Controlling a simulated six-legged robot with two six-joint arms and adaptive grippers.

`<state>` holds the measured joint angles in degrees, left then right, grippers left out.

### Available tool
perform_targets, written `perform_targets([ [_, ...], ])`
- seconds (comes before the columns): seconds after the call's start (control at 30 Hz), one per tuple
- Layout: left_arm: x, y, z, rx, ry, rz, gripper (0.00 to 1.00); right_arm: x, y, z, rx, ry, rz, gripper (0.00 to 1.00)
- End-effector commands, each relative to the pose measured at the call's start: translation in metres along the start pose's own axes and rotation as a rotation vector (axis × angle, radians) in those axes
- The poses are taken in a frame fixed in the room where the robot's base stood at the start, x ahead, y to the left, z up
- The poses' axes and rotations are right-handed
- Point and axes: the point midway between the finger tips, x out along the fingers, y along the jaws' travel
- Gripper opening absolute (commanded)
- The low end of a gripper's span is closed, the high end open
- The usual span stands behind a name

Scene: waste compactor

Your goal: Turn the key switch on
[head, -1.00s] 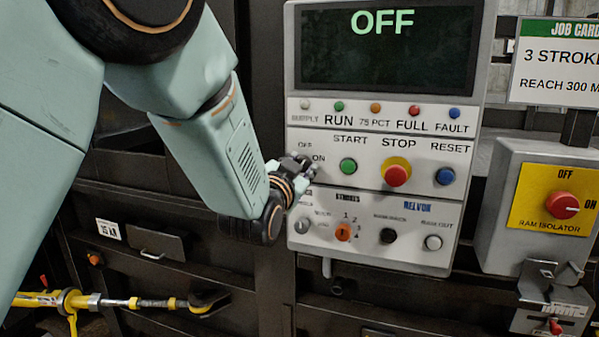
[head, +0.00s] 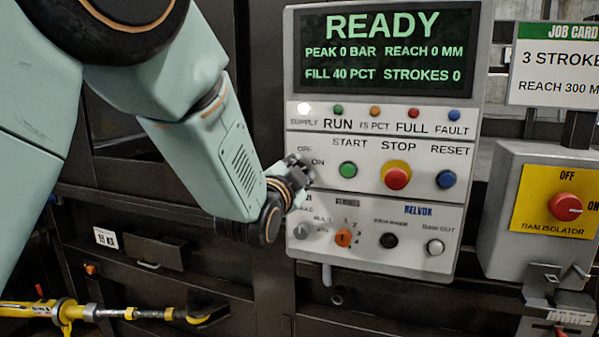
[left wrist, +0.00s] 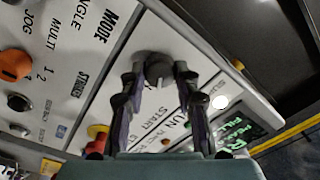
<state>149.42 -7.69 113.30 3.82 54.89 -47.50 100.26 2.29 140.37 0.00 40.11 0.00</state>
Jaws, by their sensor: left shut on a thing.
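The key switch (left wrist: 158,64) is a dark round knob with a pale mark, seen between my left fingertips in the left wrist view. In the head view my gripper hides it, with the OFF and ON labels beside it. My left gripper (left wrist: 158,74) is shut on the key switch, one finger on each side; in the head view it (head: 300,170) is at the panel's left edge. The display (head: 386,48) reads READY, with zero bar, reach and strokes and fill at 40 PCT. The SUPPLY lamp (head: 304,108) glows white. My right gripper is not in view.
The control panel (head: 405,268) carries a green START button (head: 348,170), a red STOP button (head: 397,178) and a blue RESET button (head: 446,180) right of my gripper. An orange selector (head: 343,238) sits below. The ram isolator (head: 565,207) stands at the right.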

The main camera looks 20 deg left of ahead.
Motion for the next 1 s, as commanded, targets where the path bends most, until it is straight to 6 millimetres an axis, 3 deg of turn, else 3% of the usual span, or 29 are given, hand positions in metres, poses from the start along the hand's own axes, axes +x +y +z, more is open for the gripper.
perform_targets([
  [0.23,0.000,0.000,0.001,-0.001,-0.002,-0.001,0.00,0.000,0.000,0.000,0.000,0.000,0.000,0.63],
  [0.27,0.000,0.000,0.000,-0.001,-0.002,-0.001,0.33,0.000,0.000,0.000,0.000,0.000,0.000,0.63],
  [0.5,0.000,0.000,0.000,-0.001,-0.001,-0.001,0.53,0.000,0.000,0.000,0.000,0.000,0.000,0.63],
  [0.83,-0.001,0.000,0.000,-0.001,0.000,-0.001,0.54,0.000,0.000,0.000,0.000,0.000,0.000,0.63],
  [1.0,-0.016,0.000,0.000,0.000,0.000,0.000,0.54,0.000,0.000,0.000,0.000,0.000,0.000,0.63],
])
